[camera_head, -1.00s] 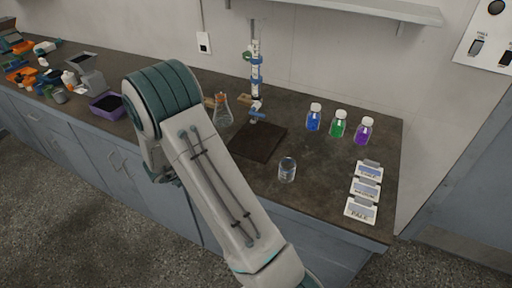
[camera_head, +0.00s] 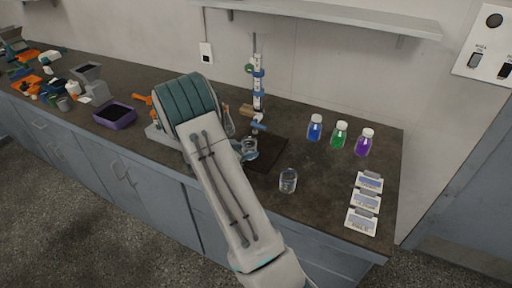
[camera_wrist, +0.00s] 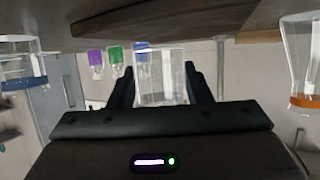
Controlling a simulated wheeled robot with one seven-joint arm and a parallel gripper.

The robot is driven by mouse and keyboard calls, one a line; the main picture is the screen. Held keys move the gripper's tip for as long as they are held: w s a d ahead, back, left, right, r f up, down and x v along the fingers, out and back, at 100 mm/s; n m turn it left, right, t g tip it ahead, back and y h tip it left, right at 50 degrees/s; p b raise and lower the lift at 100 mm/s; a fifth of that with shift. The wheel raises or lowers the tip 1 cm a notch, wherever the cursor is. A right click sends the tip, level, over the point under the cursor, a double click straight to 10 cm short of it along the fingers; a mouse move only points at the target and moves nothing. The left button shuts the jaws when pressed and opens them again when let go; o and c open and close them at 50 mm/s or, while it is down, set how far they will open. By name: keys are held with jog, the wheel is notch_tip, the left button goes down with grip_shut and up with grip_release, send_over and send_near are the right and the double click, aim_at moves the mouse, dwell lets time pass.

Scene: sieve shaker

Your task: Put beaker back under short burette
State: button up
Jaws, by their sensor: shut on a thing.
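My gripper (camera_wrist: 160,78) is shut on a clear glass beaker (camera_wrist: 161,76), which sits between its two dark fingers in the wrist view. In the head view the held beaker (camera_head: 249,149) is beside my arm, by the left part of the dark stand base (camera_head: 270,154). I cannot tell whether it touches that base. The burette (camera_head: 258,88), with blue clamps, stands upright on its stand just behind and right of the held beaker. My fingers are hidden behind my arm in the head view.
A second beaker (camera_head: 288,180) stands in front of the base. A flask (camera_head: 229,124) is partly hidden behind my arm. Blue (camera_head: 315,128), green (camera_head: 339,134) and purple (camera_head: 364,142) bottles and several label cards (camera_head: 364,202) are at the right. A purple tray (camera_head: 115,115) is at left.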

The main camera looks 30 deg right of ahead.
jog(key=d, duration=0.3)
jog(key=d+p, duration=0.1)
jog(key=shift+w+d, duration=0.3)
jog(key=shift+d, duration=0.1)
jog(key=shift+f, duration=0.55)
jog(key=shift+a+f, duration=0.2)
jog(key=shift+a, duration=0.05)
jog(key=shift+d, duration=0.1)
jog(key=shift+f, duration=0.2)
jog(key=o, duration=1)
jog(key=shift+r, duration=0.15)
